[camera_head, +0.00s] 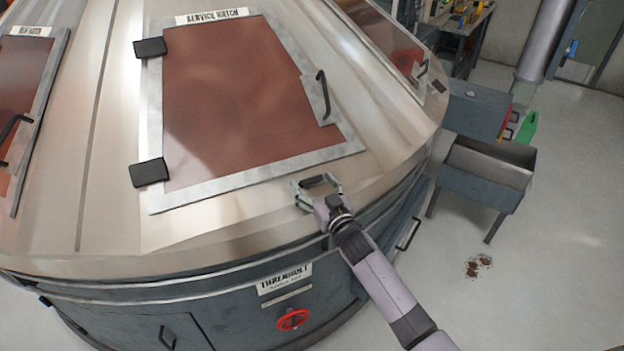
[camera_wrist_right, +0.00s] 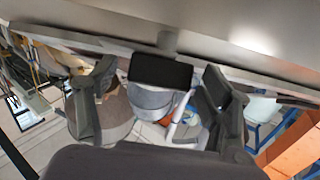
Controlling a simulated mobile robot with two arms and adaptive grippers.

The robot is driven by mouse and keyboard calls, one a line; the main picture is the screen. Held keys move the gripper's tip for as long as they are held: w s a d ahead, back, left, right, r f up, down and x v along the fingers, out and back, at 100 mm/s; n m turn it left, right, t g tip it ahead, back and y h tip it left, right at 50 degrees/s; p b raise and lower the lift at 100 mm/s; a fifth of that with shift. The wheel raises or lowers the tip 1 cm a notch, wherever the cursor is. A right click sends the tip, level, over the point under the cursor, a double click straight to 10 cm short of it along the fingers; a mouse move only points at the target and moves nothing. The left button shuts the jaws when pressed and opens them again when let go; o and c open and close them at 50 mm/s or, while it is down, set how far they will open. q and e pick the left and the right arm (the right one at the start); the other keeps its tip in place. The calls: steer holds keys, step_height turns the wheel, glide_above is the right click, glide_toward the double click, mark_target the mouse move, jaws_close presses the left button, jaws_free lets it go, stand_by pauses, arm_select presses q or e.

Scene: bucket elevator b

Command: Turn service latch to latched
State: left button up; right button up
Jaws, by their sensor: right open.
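The service hatch (camera_head: 235,100) is a reddish-brown panel in a pale metal frame on the sloping top of the large round machine. Its label reads "SERVICE HATCH". A dark bar handle (camera_head: 322,97) sits at its right edge. What looks like the service latch, a small dark handle (camera_head: 316,181), lies just below the frame's lower right corner. My right gripper (camera_head: 318,187) is there, open. In the right wrist view the black latch grip (camera_wrist_right: 160,72) on a grey stem is between the spread fingers of my right gripper (camera_wrist_right: 158,88), with gaps on both sides. My left gripper is out of view.
Black hinges (camera_head: 150,172) are on the hatch's left side. A red handwheel (camera_head: 293,319) is on the machine's lower front.

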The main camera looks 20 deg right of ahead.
steer(key=shift+w+a, duration=0.1)
steer(key=shift+w, duration=0.35)
steer(key=shift+c, duration=0.5)
steer(key=c, duration=1.1)
